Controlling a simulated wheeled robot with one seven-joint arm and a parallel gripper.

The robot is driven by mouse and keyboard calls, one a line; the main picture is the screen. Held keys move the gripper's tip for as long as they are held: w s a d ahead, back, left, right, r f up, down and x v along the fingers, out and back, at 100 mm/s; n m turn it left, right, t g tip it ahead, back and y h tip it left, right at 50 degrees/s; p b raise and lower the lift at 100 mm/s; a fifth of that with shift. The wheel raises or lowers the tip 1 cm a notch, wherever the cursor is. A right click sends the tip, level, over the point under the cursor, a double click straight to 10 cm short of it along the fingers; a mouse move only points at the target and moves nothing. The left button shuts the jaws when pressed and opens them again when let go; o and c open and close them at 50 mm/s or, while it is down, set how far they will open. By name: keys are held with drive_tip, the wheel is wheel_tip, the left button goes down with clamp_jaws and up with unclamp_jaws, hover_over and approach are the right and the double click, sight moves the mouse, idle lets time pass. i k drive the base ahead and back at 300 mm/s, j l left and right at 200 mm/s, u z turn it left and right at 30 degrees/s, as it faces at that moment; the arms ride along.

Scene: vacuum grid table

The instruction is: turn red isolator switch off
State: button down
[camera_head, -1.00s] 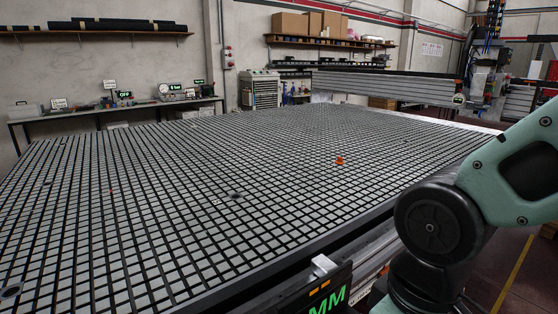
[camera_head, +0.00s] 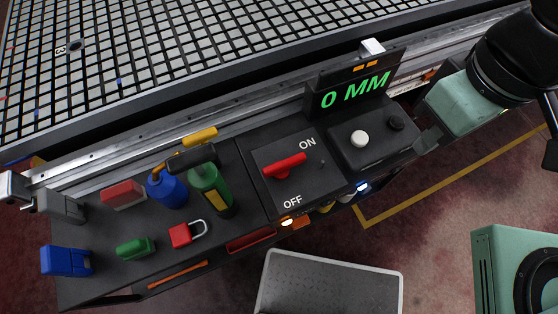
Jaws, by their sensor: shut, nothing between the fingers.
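The red isolator switch (camera_head: 284,166) sits on a dark panel (camera_head: 262,158) in the middle of the head camera view. Its red lever lies slanted, with one end up and to the right. ON is printed above it and OFF below it. I cannot tell for sure from the lever's angle which position it is in. My arm links show at the right, a black joint and pale green parts, apart from the switch. I cannot make out my gripper in this view.
Left of the switch, a dark bench (camera_head: 110,212) holds a green bottle (camera_head: 209,188), a blue bottle (camera_head: 166,188) and a red padlock (camera_head: 182,234). A "0 MM" display (camera_head: 354,92) and a button box (camera_head: 368,146) stand to the right. A grey tray (camera_head: 330,290) lies below. The grid table (camera_head: 190,45) is behind.

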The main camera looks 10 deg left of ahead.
sight(280, 170)
drive_tip(key=u, duration=1.3)
drive_tip(key=j+z, duration=0.1)
drive_tip(key=j, duration=0.4)
drive_tip(key=k+z, duration=0.1)
drive_tip(key=z, duration=0.2)
drive_tip(key=k+j+z, duration=0.1)
drive_tip(key=z, duration=0.2)
